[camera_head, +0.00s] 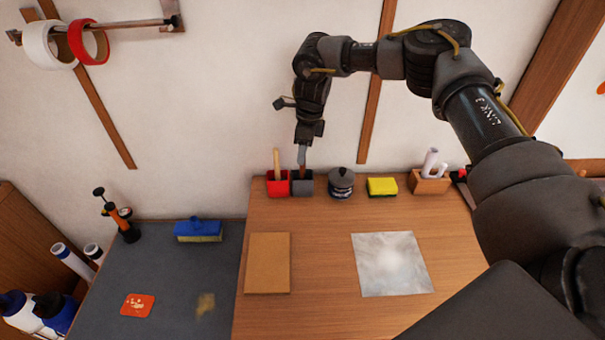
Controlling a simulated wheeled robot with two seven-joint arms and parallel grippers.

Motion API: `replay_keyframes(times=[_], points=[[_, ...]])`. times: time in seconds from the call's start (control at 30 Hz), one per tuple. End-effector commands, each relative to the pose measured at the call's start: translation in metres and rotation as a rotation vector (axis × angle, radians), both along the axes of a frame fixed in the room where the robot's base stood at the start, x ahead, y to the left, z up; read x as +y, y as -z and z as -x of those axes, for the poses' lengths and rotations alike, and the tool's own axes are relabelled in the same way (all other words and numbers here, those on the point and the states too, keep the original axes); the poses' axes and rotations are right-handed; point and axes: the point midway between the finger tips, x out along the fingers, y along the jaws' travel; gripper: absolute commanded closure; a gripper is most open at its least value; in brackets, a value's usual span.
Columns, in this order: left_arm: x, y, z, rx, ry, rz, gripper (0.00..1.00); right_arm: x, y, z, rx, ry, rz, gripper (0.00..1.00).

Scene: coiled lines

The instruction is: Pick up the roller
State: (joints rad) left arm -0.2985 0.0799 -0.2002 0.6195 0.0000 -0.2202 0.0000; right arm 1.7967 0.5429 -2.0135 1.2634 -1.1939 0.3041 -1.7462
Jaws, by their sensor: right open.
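I cannot tell for sure which thing is the roller. A grey cup (302,188) stands at the back edge of the wooden table, with a slim grey-brown piece (301,156) upright above it, perhaps a tool handle. My right gripper (303,145) points down right over this cup, close to the top of that piece. Its jaws are open, but the fingers are small and dark, and I cannot tell whether they touch the piece. A red cup (278,188) with a wooden handle (277,160) stands beside it. My left gripper is out of view.
A dark lidded jar (341,183), a yellow sponge (382,187) and a wooden holder (430,183) with white pieces line the back edge. A brown board (267,263) and a pale sheet (392,264) lie flat. A blue brush (198,230) lies on the grey surface (150,265).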

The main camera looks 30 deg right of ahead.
Motion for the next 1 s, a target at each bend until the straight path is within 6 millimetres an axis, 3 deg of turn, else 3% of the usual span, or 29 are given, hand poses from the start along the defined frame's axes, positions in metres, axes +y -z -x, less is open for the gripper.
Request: replay_keyframes(times=[0.07, 0.23, 0.5, 0.83, 1.0], points=[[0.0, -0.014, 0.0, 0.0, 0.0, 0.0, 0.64, 0.002, 0.008, 0.0, 0.006, 0.0, 0.001, 0.55], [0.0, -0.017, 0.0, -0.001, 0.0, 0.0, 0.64, 0.004, 0.028, -0.002, 0.001, 0.0, 0.0, 0.55], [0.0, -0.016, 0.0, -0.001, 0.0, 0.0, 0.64, 0.004, 0.032, -0.002, 0.0, 0.0, 0.0, 0.55], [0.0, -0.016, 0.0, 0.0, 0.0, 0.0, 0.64, 0.004, 0.032, -0.002, 0.0, 0.0, 0.0, 0.98], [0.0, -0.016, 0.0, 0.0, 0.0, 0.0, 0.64, 0.004, 0.032, -0.002, 0.0, 0.001, 0.0, 1.0]])
